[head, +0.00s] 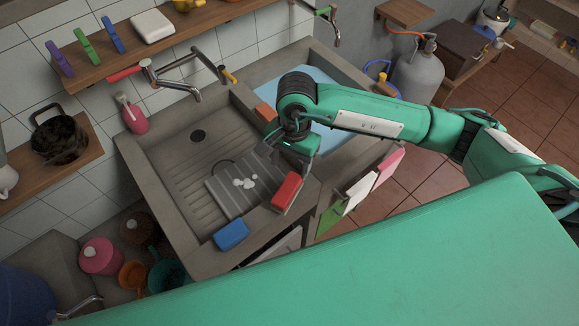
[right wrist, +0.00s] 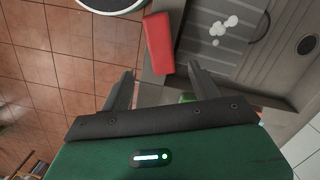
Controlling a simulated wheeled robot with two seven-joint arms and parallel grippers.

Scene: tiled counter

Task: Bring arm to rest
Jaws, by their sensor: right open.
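My right gripper (head: 274,150) hangs over the right side of the sink's drainboard, at the end of the green arm coming in from the right. In the right wrist view its two dark fingers (right wrist: 160,72) stand wide apart with nothing between them. A red sponge (head: 286,191) lies on the counter's front edge, near the gripper; it also shows in the right wrist view (right wrist: 158,43), just beyond the fingertips. I cannot tell the exact gap between them. My left gripper is not in view.
The grey sink (head: 185,165) holds a ribbed board with white foam (head: 244,183). A blue sponge (head: 231,235) lies on its front edge. A faucet (head: 190,90) reaches over the back. Coloured cloths (head: 358,193) hang at the right front. A gas cylinder (head: 418,75) stands behind the arm.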

